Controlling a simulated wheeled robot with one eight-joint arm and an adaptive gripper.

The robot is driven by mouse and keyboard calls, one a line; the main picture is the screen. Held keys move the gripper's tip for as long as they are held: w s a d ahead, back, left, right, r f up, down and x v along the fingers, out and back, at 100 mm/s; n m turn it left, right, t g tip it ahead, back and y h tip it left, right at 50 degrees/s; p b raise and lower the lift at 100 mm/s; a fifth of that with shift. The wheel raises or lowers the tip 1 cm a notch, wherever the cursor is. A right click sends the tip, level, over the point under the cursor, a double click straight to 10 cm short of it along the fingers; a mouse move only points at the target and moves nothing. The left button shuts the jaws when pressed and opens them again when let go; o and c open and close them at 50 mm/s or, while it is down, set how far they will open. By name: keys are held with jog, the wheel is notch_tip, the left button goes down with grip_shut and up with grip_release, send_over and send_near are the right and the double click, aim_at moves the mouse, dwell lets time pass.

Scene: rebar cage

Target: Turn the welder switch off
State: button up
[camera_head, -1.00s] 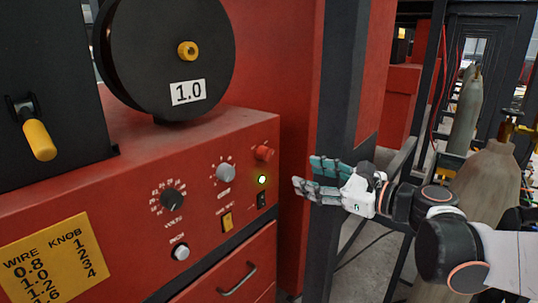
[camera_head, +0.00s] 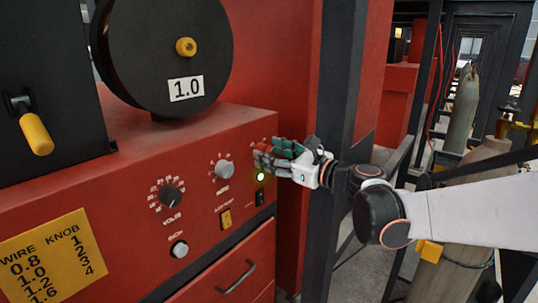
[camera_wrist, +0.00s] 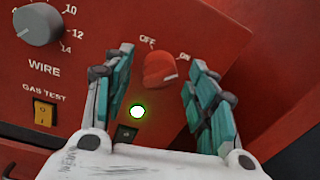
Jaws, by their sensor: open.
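The welder switch is a red rotary knob (camera_wrist: 158,68) with OFF and ON labels on the welder's red front panel (camera_head: 120,235). A light mark shows on the knob's lower right side, towards the ON side. A green lamp (camera_wrist: 138,111) glows just below it and also shows in the head view (camera_head: 260,177). My gripper (camera_wrist: 161,58) is open, with one teal-padded finger on each side of the knob. I cannot tell whether either finger touches it. In the head view my gripper (camera_head: 268,151) is at the panel's right end and largely hides the knob.
A grey wire knob (camera_wrist: 37,24) and a yellow gas test switch (camera_wrist: 45,112) sit left of the red knob. A black volts knob (camera_head: 171,196) is further left. A dark upright post (camera_head: 340,120) stands right of the welder, behind my gripper.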

jog(key=shift+w+a, duration=0.4)
jog(key=shift+a, duration=0.05)
jog(key=c, duration=1.1)
jog(key=shift+o, duration=0.3)
